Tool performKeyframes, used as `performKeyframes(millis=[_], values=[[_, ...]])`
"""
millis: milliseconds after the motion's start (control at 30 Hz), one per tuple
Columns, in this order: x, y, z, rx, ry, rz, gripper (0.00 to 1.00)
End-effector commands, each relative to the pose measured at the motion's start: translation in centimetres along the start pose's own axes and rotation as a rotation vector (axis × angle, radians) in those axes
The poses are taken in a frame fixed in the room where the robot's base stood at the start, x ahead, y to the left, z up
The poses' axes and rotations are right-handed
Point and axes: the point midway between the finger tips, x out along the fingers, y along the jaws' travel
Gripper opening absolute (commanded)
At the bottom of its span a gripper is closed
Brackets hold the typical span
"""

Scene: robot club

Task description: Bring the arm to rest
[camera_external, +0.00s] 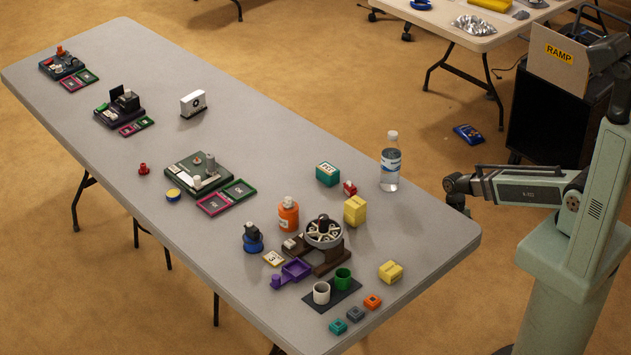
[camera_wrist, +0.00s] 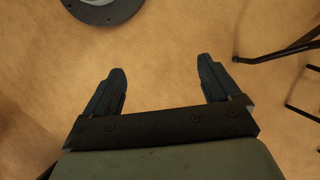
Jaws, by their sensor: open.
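My arm (camera_external: 530,188) reaches left from its green base at the right of the external view, with its forearm about level. My gripper (camera_wrist: 160,85) shows in the wrist view with its two dark fingers spread wide apart and nothing between them. It points down at the tan floor (camera_wrist: 165,40). In the external view the end of the arm (camera_external: 457,190) is just off the right edge of the long table; the fingers themselves are hard to make out there.
The grey table (camera_external: 300,150) carries a clear bottle (camera_external: 391,162), yellow blocks (camera_external: 355,210), an orange container (camera_external: 288,214), a wheel device (camera_external: 324,232) and two cups (camera_external: 332,286). A black cabinet with a RAMP box (camera_external: 560,55) stands behind my arm. Table legs (camera_wrist: 275,50) show in the wrist view.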

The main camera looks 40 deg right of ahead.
Motion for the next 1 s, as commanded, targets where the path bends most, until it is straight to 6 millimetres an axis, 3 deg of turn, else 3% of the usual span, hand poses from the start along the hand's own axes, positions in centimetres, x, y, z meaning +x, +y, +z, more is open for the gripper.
performKeyframes(millis=[200, 600, 800, 1000], values=[[5.9, 3.5, 3.0, -0.124, -0.050, 0.063, 0.90], [14.5, 9.9, 9.3, -0.363, -0.154, 0.153, 0.90], [17.2, 12.4, 12.0, -0.460, -0.201, 0.180, 0.90], [18.1, 13.3, 12.9, -0.494, -0.217, 0.189, 0.90]])
